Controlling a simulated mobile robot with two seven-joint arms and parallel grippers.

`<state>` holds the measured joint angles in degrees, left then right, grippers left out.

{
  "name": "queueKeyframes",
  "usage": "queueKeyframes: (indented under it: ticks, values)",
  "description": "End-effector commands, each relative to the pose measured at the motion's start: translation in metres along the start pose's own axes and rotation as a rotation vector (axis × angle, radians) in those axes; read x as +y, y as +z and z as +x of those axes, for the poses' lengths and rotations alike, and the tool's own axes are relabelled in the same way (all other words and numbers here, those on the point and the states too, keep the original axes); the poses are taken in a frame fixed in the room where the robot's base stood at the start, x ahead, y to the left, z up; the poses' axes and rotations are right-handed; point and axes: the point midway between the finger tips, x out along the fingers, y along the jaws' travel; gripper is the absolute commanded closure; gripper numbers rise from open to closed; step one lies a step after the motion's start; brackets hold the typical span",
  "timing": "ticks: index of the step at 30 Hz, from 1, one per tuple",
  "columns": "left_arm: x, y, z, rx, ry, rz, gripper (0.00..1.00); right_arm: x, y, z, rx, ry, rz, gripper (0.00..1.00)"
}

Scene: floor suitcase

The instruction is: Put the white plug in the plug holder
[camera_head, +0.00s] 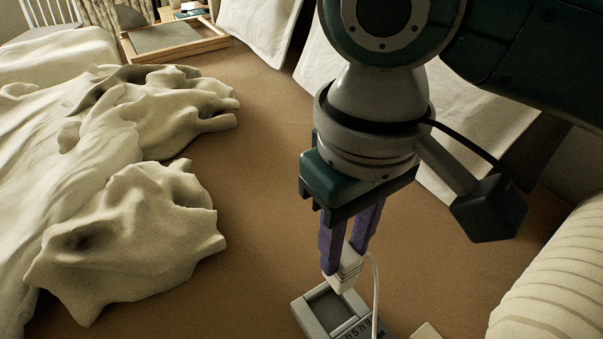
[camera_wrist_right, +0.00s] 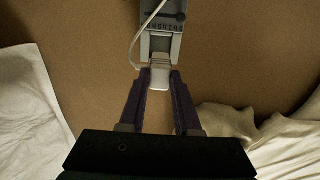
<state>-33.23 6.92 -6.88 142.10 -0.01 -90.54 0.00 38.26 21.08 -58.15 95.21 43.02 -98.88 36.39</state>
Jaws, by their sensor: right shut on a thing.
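My right gripper (camera_head: 346,257) comes down from the top of the head view with its two purple fingers shut on the white plug (camera_head: 347,272). A white cable runs from the plug down to the right. The grey plug holder (camera_head: 308,317) is just below the plug at the bottom of the head view, partly cut off, with a recess and dark lettering. In the right wrist view the plug (camera_wrist_right: 160,72) sits between the fingertips, and the plug holder (camera_wrist_right: 148,45) lies directly beyond it. I cannot tell whether they touch. My left gripper is not in view.
Crumpled cream cloth (camera_head: 130,235) covers the left side. A striped cream roll (camera_head: 550,275) lies at the lower right, and a small pale object (camera_head: 427,331) shows at the bottom edge. A wooden frame (camera_head: 175,40) stands at the back. Brown floor (camera_head: 250,220) between is clear.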

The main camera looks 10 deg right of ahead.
Motion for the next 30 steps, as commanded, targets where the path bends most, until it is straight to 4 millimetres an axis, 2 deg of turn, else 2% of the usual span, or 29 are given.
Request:
queueKeyframes:
  ticks: [1,6,13,19,30]
  values:
    - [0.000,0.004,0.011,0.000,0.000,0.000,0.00,0.000,0.001,0.021,-0.003,0.000,0.000,1.00]
    - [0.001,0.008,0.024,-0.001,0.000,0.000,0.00,0.000,0.000,0.055,-0.001,0.000,-0.002,1.00]
    - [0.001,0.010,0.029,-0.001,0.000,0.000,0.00,-0.001,0.000,0.071,0.000,0.000,-0.002,1.00]
    - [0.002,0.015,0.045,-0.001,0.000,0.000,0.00,-0.001,0.000,0.103,-0.001,0.000,-0.003,1.00]
    - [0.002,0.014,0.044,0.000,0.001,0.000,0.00,-0.001,0.000,0.108,0.001,-0.001,-0.003,1.00]
